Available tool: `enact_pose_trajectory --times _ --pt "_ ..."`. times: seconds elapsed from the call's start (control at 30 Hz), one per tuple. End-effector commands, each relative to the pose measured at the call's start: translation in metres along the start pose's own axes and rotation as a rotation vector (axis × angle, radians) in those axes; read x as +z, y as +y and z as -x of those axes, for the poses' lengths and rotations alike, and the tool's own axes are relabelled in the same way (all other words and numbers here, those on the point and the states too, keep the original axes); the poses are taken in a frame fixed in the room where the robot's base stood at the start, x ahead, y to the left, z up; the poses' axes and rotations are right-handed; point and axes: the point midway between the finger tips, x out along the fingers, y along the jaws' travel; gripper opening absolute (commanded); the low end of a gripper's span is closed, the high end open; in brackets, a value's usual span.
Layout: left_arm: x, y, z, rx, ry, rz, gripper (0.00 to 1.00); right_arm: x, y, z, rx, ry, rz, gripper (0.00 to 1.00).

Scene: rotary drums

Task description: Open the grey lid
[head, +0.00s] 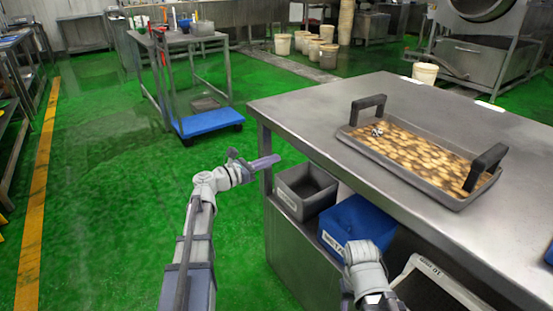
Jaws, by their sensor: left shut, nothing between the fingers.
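I cannot make out a separate grey lid in the head view. A large grey metal drum machine (482,52) stands at the far top right, cut off by the picture's edge. My left gripper (272,161) is shut and empty, held in the air just left of the steel table's near left corner and far from the drum. My right arm comes in at the bottom, and its gripper (380,301) is cut off by the lower edge, so its jaws cannot be judged.
A steel table (300,105) fills the right. It bears a grey tray (440,190) of brown pieces with two dark upright handles. A trolley (208,122) stands behind.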

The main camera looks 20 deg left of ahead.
Motion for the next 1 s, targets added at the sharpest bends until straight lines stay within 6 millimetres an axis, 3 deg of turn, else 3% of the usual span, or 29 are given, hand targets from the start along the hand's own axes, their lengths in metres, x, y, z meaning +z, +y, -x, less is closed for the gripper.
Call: enact_pose_trajectory --times 0.17,0.3,0.47,0.57,0.7,1.0 --pt "-0.037 -0.004 -0.018 0.084 0.070 -0.071 0.00 -0.001 -0.002 -0.022 0.000 0.001 -0.001 0.50" --pt "-0.090 -0.006 -0.042 0.259 0.191 -0.255 0.00 -0.004 -0.006 -0.056 -0.001 0.002 -0.003 0.50" --pt "-0.123 -0.011 -0.055 0.476 0.289 -0.545 0.00 -0.006 -0.010 -0.092 -0.002 0.003 -0.006 0.50" --pt "-0.126 -0.021 -0.057 0.607 0.309 -0.741 0.00 -0.007 -0.012 -0.114 -0.002 0.004 -0.008 0.50" --pt "-0.113 -0.044 -0.055 0.769 0.286 -0.982 0.00 -0.009 -0.015 -0.137 -0.003 0.005 -0.010 0.50" --pt "-0.081 -0.084 -0.048 0.951 0.202 -1.233 0.00 -0.010 -0.017 -0.157 -0.004 0.006 -0.012 0.50"
